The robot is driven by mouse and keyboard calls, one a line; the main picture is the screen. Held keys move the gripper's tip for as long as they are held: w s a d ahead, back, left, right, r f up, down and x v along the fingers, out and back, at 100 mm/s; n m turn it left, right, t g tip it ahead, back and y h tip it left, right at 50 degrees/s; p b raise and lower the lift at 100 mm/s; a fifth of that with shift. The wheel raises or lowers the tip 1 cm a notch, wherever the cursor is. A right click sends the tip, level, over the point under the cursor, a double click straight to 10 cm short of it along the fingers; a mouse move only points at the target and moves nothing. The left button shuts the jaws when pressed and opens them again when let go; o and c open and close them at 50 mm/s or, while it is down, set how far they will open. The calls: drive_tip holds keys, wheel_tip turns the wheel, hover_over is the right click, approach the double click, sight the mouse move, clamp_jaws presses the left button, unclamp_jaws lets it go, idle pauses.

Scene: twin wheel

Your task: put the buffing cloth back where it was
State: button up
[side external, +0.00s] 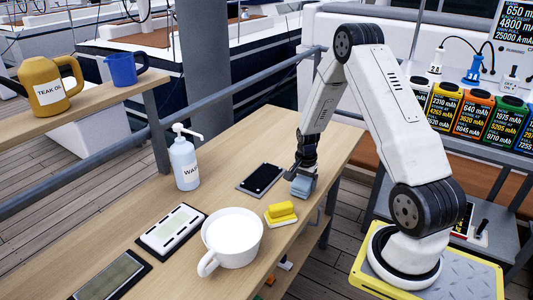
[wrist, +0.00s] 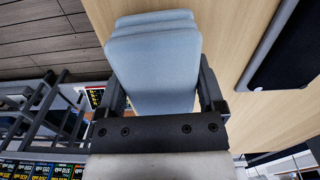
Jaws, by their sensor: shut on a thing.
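The buffing cloth (side external: 302,187) is a folded light blue pad at the table's right edge in the side view. My gripper (side external: 304,171) points down over it and is shut on it. In the wrist view the cloth (wrist: 155,60) fills the space between the two dark fingers of my gripper (wrist: 162,92), its folded layers showing at the far end. I cannot tell whether the cloth touches the wooden table (side external: 225,152) or hangs just above it.
A black phone-like device (side external: 261,178) lies left of the cloth. A yellow sponge (side external: 281,211) on a pad, a white mug (side external: 232,238), a pump bottle (side external: 185,162) and a white-framed panel (side external: 172,229) stand nearby. The table's far end is clear.

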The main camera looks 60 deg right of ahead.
drive_tip(key=shift+f, duration=0.35)
idle(0.3)
drive_tip(key=o, duration=1)
drive_tip(key=shift+c, duration=0.2)
drive_tip(key=shift+r, duration=0.15)
drive_tip(key=shift+r, duration=3.75)
drive_tip(key=s+a+r+n+t, duration=0.1)
drive_tip(key=a+r+n, duration=0.1)
drive_tip(key=a+n, duration=0.3)
drive_tip(key=s+a+r+n, duration=0.2)
drive_tip(key=a+n, duration=0.4)
drive_tip(key=a, duration=0.7)
drive_tip(key=s+a+r+n+t, duration=0.1)
drive_tip(key=a+r+n, duration=0.3)
drive_tip(key=a, duration=0.5)
drive_tip(key=shift+s+n+t, duration=0.3)
drive_tip(key=shift+s+n, duration=0.15)
drive_tip(key=shift+n, duration=0.75)
